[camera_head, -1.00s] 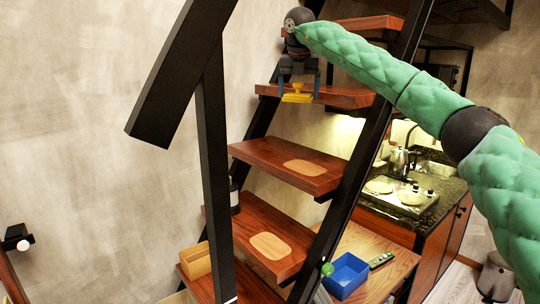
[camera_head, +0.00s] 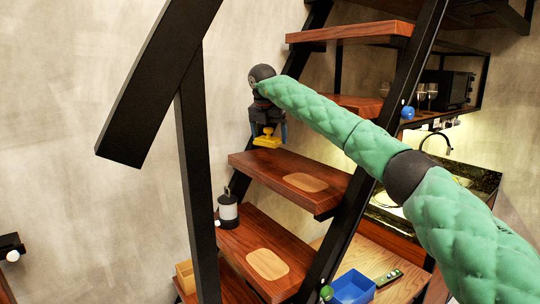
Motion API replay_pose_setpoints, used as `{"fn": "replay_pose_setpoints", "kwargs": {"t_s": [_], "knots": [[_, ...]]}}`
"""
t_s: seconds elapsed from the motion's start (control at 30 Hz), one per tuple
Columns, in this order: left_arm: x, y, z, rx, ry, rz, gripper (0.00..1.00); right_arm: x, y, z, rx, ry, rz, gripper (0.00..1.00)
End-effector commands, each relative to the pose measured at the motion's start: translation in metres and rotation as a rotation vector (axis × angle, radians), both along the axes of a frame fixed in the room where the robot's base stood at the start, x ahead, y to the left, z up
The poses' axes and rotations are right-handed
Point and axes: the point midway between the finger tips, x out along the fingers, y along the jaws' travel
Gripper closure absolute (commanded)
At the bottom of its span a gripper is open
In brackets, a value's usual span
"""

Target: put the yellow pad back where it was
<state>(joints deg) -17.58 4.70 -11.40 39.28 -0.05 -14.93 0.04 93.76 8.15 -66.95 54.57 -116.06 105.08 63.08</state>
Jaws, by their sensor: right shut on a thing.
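The yellow pad (camera_head: 266,141) is held in my right gripper (camera_head: 267,132), whose blue-sided fingers are shut on it. The gripper points down, with the pad just above or near the back edge of a wooden stair tread (camera_head: 278,175); I cannot tell whether they touch. That tread bears a pale rounded patch (camera_head: 307,182). The tread below bears another pale rounded patch (camera_head: 267,264). My left gripper is not in view.
A dark lantern-like thing (camera_head: 228,214) stands on the lower tread's left side. A black post (camera_head: 196,180) rises in front. A blue bin (camera_head: 352,287) and a remote (camera_head: 388,278) sit on a wooden surface at lower right.

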Motion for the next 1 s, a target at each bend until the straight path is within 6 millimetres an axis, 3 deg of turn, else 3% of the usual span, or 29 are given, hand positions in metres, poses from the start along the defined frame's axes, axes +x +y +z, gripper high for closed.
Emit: {"fn": "replay_pose_setpoints", "kwargs": {"t_s": [0.17,0.47,0.73,1.0], "knots": [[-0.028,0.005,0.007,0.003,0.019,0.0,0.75,0.0,-0.001,-0.019,0.0,0.0,0.001,0.4],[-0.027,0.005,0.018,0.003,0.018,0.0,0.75,0.0,-0.001,-0.037,-0.001,0.001,0.001,0.4],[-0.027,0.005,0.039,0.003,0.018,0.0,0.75,0.0,-0.001,-0.068,0.0,0.001,0.001,0.4],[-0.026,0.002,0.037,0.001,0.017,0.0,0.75,0.0,-0.001,-0.072,-0.001,-0.001,0.001,0.4]]}}
